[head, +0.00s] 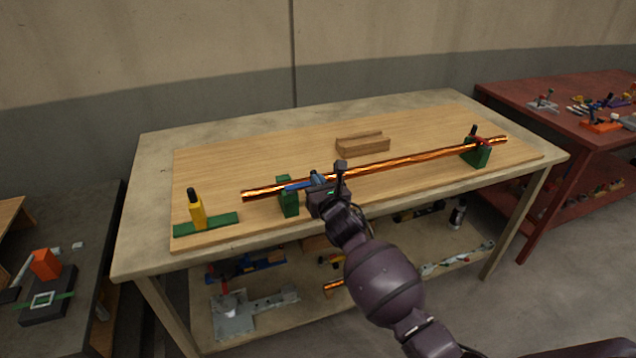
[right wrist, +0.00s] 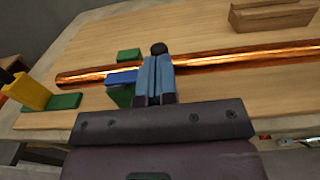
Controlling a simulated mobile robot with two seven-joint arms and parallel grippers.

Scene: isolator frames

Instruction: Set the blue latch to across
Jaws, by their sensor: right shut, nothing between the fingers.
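The blue latch (head: 297,186) sits on a green stand (head: 289,205) near the left end of a copper pipe (head: 390,166). Its bar lies roughly along the pipe; it also shows in the right wrist view (right wrist: 121,77). My right gripper (head: 320,180) is at the latch's right end, with its blue-grey fingers (right wrist: 157,80) shut together and empty. A black knob (right wrist: 158,48) shows just beyond the fingertips. The fingers hide the latch's right end, and I cannot tell whether they touch it. My left gripper is out of view.
A yellow latch (head: 197,212) stands upright on a green base (head: 222,222) at the left. A red latch (head: 482,142) is on the right green stand (head: 476,156). A wooden block (head: 362,146) lies behind the pipe. The board's front right is clear.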

